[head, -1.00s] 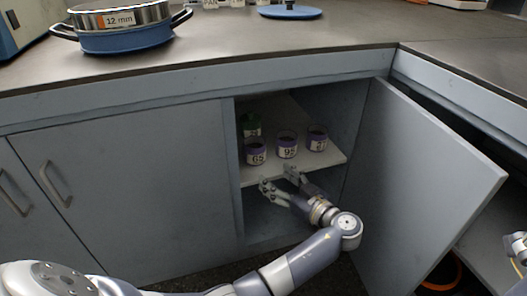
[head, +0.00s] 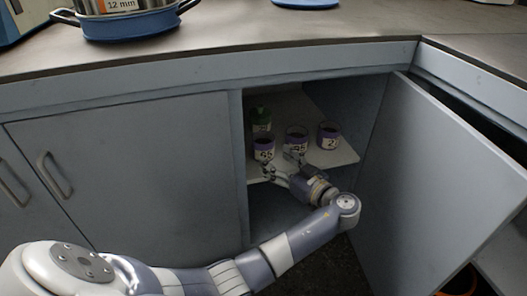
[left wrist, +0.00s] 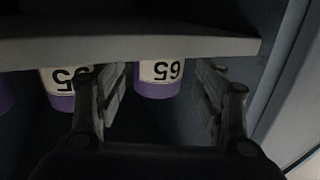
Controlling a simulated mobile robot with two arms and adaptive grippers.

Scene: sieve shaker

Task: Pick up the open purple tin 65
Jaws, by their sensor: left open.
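The purple tin 65 (head: 264,152) stands upright at the left front of the shelf inside the open cabinet. Its top looks open, with no lid visible. My left gripper (head: 281,166) is open and empty at the shelf's front, close to this tin. In the left wrist view, the tin 65 (left wrist: 158,78) appears upside down, framed between the two open fingers (left wrist: 163,98). I cannot tell whether any finger touches it. My right gripper is not in view.
Beside it stand a purple tin 95 (head: 297,142) and another purple tin (head: 329,138); a green tin (head: 261,119) is behind. The white shelf (head: 345,155) has an exposed front edge. The cabinet door (head: 440,180) stands open at right.

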